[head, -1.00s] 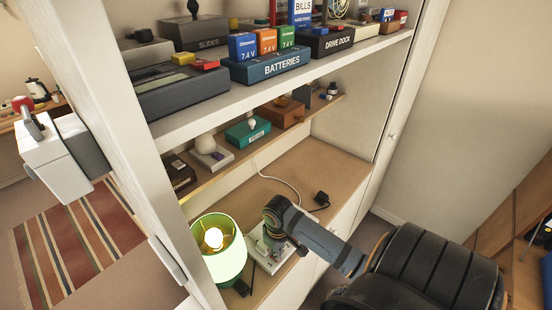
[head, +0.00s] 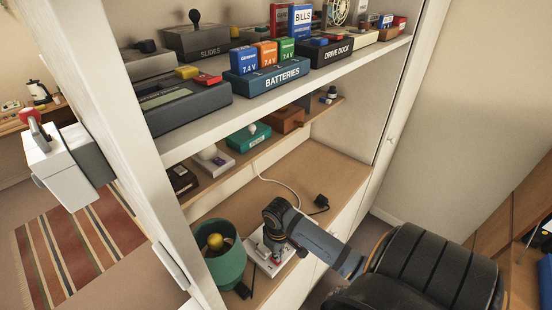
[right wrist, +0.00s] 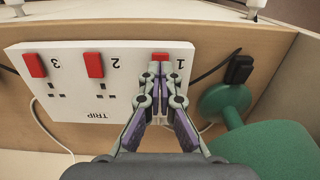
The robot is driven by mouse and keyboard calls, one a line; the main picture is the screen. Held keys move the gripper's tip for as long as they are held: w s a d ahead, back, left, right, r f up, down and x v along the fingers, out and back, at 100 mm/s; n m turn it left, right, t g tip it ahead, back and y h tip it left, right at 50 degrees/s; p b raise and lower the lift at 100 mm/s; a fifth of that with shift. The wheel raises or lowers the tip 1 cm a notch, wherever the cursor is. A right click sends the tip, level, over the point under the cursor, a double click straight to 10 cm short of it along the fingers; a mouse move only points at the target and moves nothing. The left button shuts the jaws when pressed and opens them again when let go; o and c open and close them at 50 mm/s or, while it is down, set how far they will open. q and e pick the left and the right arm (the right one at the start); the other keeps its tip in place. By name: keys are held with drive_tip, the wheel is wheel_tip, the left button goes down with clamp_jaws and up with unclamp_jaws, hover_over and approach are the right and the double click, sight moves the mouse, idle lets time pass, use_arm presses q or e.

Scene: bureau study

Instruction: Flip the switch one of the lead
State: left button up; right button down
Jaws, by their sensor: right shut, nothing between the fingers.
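The white lead (right wrist: 70,100) lies on the wooden desk surface with red switches numbered 1, 2 and 3 and the word TRIP. In the right wrist view, switch one (right wrist: 160,58) is at the right end of the lead. My right gripper (right wrist: 158,72) is shut and empty, its tips at the edge of switch one, seeming to touch it and partly hiding it. In the head view the lead (head: 262,263) is partly covered by my right gripper (head: 274,250). The green lamp (head: 222,258) beside it is unlit. My left gripper is not in view.
A black plug (right wrist: 239,69) sits beside the lead, and a second black plug (head: 321,201) lies behind it. The lamp's green shade (right wrist: 275,148) is close right of my gripper. Shelves above hold a batteries box (head: 268,82) and other boxes.

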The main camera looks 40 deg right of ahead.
drive_tip(key=shift+r+b, duration=0.3)
drive_tip(key=shift+r, duration=2.1)
